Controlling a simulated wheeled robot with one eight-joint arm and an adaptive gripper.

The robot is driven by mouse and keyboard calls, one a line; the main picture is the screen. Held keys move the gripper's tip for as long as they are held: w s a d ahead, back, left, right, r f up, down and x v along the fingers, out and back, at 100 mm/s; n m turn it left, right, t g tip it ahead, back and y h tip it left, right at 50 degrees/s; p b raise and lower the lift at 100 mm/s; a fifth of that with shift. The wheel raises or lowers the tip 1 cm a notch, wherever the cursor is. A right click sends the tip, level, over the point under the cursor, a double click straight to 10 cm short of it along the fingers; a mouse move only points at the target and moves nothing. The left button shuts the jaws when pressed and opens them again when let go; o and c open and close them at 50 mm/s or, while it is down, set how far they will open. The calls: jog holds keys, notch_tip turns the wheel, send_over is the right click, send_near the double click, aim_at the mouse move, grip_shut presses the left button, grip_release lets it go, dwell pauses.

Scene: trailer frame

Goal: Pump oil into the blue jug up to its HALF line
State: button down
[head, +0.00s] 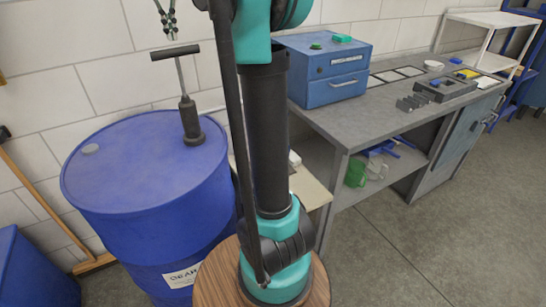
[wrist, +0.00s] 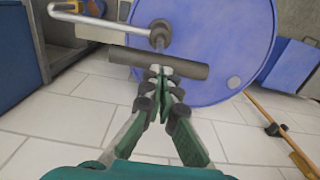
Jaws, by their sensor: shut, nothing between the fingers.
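The hand pump (head: 190,125) stands upright on the blue oil drum (head: 130,190), with its rod and dark T-handle (head: 176,53) raised. My gripper (head: 170,34) is shut and empty just above the handle. In the wrist view, the shut fingertips (wrist: 160,72) overlap the handle bar (wrist: 190,69); I cannot tell whether they touch it. The pump's metal spout (wrist: 105,25) curves to the left there. In the head view, my arm hides the spout's end. I cannot make out the blue jug or its HALF line.
A small stand (head: 312,190) is partly behind my arm. The grey workbench (head: 385,105) carries a blue drawer box (head: 325,70) and trays. A green jug (head: 355,173) sits on its lower shelf. Floor at right is clear.

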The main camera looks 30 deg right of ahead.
jog(key=shift+r, duration=2.55)
jog(key=shift+s, duration=0.15)
